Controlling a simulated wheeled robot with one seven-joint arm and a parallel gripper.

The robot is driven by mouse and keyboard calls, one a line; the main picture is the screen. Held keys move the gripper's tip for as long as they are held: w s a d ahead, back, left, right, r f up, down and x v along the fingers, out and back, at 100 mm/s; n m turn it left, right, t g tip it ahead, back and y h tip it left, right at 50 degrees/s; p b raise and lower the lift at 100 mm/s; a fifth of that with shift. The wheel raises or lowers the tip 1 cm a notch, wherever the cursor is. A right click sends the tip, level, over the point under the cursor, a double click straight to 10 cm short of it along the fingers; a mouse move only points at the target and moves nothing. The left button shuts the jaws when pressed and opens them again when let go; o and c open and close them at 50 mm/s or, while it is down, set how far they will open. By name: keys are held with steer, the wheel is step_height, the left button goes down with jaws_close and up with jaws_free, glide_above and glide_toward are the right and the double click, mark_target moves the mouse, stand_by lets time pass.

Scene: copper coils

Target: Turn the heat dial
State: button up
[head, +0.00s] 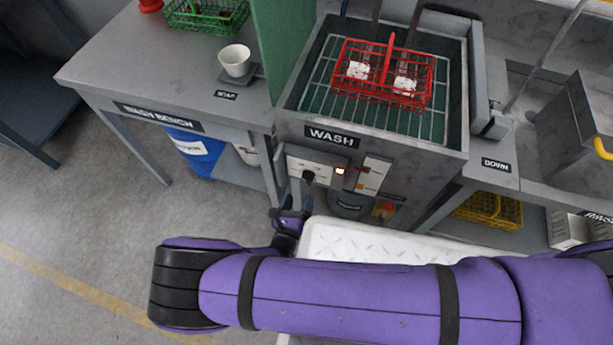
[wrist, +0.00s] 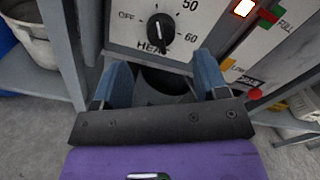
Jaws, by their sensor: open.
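The heat dial (wrist: 160,29) is a round black knob on a pale panel marked HEAT, with OFF at its left and 50 and 60 at its right. A pale line on the knob runs roughly upright; its exact setting is hard to tell. The dial also shows in the head view (head: 309,176), on the front of the wash tank. My gripper (wrist: 160,70) is open and empty, its two blue-grey fingers spread just below and in front of the dial, apart from it. In the head view my gripper (head: 302,188) is low before the panel, partly hidden by my arm.
The wash tank (head: 290,122) holds a red wire basket (head: 386,72) on a rack. A lit indicator (head: 340,171) and a FULL gauge (head: 372,175) sit right of the dial. The wash bench (head: 100,72) with a white cup (head: 235,60) stands left.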

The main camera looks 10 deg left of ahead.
mark_target(306, 179)
steer(key=w, duration=0.7)
steer(key=shift+w+d, duration=0.25)
steer(key=shift+w, duration=0.05)
steer(key=c, duration=0.9)
